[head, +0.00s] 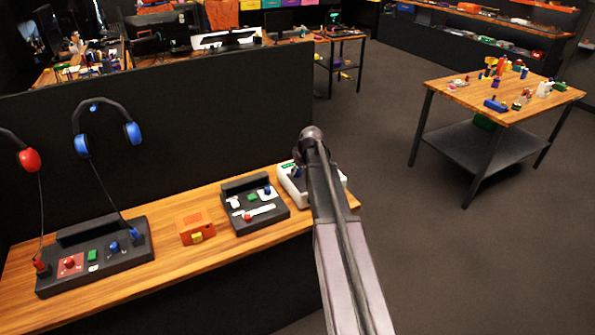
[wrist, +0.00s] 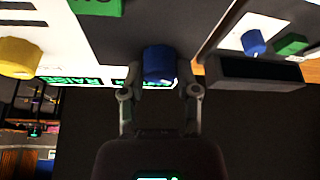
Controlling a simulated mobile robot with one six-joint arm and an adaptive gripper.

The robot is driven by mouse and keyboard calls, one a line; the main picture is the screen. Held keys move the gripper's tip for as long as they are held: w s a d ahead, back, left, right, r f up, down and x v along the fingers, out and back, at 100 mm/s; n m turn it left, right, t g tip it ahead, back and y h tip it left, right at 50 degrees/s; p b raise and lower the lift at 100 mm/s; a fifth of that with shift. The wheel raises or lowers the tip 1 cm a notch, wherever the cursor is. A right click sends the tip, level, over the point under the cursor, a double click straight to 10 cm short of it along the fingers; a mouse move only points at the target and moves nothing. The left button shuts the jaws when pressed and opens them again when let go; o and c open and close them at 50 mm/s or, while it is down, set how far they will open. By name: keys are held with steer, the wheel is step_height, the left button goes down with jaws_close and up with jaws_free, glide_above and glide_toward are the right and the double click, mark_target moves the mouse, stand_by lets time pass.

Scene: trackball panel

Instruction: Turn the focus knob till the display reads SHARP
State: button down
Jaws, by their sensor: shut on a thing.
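The blue knob (wrist: 160,62) sits on the panel, in the middle of the wrist view. My gripper (wrist: 159,88) is shut on it, with one finger at each side. A strip with green lettering (wrist: 92,82) shows upside down beside the knob; it seems to read RAISE, and my gripper covers part of it. In the head view the white panel unit (head: 286,183) stands at the right end of the wooden bench, and my arm hides much of it and the fingers.
A dark slider unit (head: 240,188) stands left of the white unit. An orange box (head: 195,227) and a headphone console (head: 120,262) are farther left. A yellow knob (wrist: 18,57) shows at the left of the wrist view. Open floor lies right of the bench.

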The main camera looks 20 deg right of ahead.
steer(key=shift+m, duration=0.4)
steer(key=m+h, duration=0.2)
steer(key=m, duration=0.2)
steer(key=shift+a, duration=0.1)
steer(key=shift+m+g+h, duration=0.4)
steer(key=shift+m+h, duration=0.4)
steer(key=shift+m, duration=1.5)
steer(key=shift+c, duration=1.7)
jaws_free()
